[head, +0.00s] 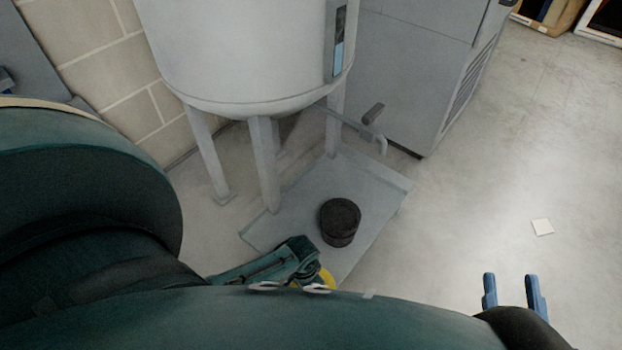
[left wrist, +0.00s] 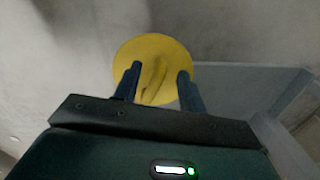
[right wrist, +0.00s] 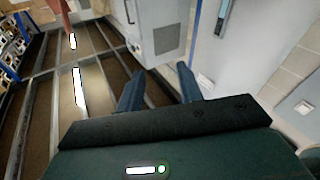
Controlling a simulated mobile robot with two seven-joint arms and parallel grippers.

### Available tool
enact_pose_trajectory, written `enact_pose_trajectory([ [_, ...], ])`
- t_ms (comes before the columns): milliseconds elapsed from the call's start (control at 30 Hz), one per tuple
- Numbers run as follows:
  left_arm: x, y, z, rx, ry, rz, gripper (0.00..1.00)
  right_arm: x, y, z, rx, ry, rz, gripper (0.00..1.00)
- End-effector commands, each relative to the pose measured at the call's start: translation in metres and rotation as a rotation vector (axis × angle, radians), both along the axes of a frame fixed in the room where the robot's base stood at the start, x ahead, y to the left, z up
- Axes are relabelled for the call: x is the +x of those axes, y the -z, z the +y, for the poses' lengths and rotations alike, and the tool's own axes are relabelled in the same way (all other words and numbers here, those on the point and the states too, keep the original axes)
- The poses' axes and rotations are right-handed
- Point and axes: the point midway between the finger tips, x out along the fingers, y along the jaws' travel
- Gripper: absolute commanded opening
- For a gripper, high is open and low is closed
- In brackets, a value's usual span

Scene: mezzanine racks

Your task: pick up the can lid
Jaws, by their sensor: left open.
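The yellow round can lid (left wrist: 155,55) with a raised ridge across its middle shows in the left wrist view. In the head view only a small yellow part of it (head: 327,279) shows past my left arm. My left gripper (left wrist: 157,72) is open, its two fingers apart over the near part of the lid and either side of the ridge. I cannot tell whether they touch it. In the head view my own body hides the left fingers. My right gripper (head: 514,278) is open and empty, over the floor at the lower right.
A black round can (head: 340,222) stands on a grey tray (head: 372,190) beside the lid. A white tank (head: 245,50) on legs stands behind, with a pipe and tap (head: 375,130). A grey cabinet (head: 410,75) is behind the tray. The floor at right is mostly clear.

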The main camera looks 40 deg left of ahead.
Motion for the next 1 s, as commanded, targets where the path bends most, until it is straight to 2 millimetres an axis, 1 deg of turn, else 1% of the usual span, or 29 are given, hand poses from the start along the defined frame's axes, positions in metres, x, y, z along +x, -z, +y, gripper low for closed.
enact_pose_trajectory([
  [33,0.0001,0.0122,-0.0009,0.000,0.001,0.000,0.41,0.0011,0.0056,0.0009,0.018,-0.006,-0.004,0.36],
  [100,0.0006,0.0164,-0.0018,0.000,0.001,0.000,0.41,0.0016,0.0045,0.0022,0.040,-0.012,-0.003,0.36],
  [233,0.0011,0.0192,-0.0029,0.000,0.002,-0.001,0.41,0.0020,0.0016,0.0036,0.064,-0.021,-0.002,0.36],
  [500,0.0010,0.0178,-0.0030,0.000,0.001,0.000,0.41,0.0021,-0.0013,0.0039,0.069,-0.022,-0.001,0.36],
  [1000,0.0010,0.0180,-0.0028,0.000,0.001,0.000,0.00,0.0021,-0.0014,0.0039,0.068,-0.022,-0.002,0.36],
])
